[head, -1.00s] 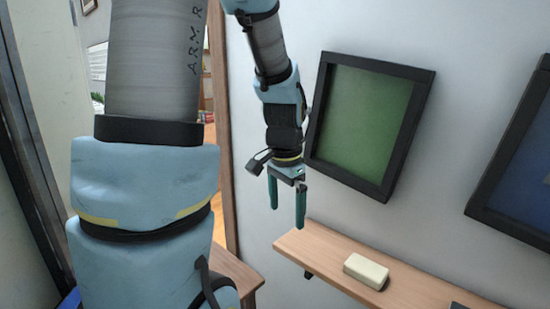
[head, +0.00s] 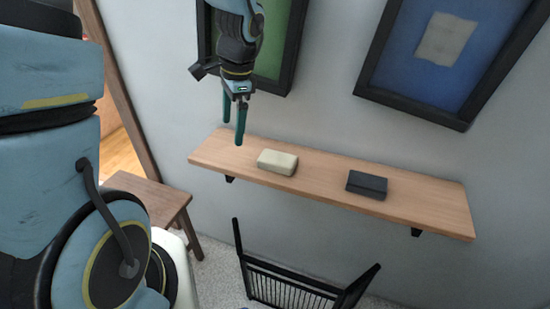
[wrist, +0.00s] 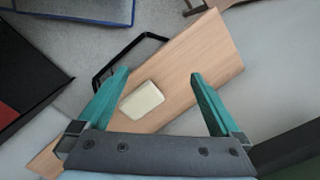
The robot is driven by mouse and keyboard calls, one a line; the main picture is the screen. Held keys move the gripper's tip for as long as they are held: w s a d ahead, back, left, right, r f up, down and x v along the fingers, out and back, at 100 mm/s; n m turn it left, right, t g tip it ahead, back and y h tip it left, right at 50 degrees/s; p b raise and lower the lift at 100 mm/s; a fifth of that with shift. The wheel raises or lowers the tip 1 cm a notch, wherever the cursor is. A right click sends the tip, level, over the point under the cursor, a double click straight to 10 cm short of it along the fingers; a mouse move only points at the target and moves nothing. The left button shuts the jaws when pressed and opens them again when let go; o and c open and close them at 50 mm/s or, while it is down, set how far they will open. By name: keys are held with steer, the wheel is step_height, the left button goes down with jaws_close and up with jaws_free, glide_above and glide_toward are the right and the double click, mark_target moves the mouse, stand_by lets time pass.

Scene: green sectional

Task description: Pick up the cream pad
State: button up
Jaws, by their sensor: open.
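The cream pad (head: 277,162) is a small pale block lying on the wooden wall shelf (head: 330,180), left of the shelf's middle. It also shows in the wrist view (wrist: 142,100), between the lines of the two fingers and nearer the left one. My gripper (head: 233,132) has teal fingers that point down. It is open and empty, above and to the left of the pad in the head view. In the wrist view the open fingers (wrist: 158,75) stand apart with nothing between their tips but the shelf beyond.
A dark grey block (head: 367,184) lies on the shelf right of the pad, with bare wood between. Framed pictures (head: 440,55) hang above. A wooden stool (head: 150,196) and a black rack (head: 295,287) stand below.

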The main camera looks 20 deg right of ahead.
steer(key=s+d+f+m+t+y, duration=0.15)
steer(key=s+d+m, duration=0.25)
steer(key=d+m, duration=0.7)
steer(key=n+p, duration=0.1)
steer(key=n, duration=0.1)
glide_above(278, 158)
steer(key=s+d, duration=0.1)
steer(key=d, duration=0.1)
steer(key=shift+h, duration=0.35)
step_height(278, 158, down, 6)
steer(key=shift+s+a+r, duration=0.1)
steer(key=shift+a+r, duration=0.05)
steer(key=shift+r, duration=0.05)
steer(key=shift+p+x, duration=1)
steer(key=shift+x, duration=1.65)
steer(key=shift+a, duration=0.15)
steer(key=shift+c, duration=0.2)
steer(key=shift+r, duration=0.1)
steer(key=c, duration=1.2)
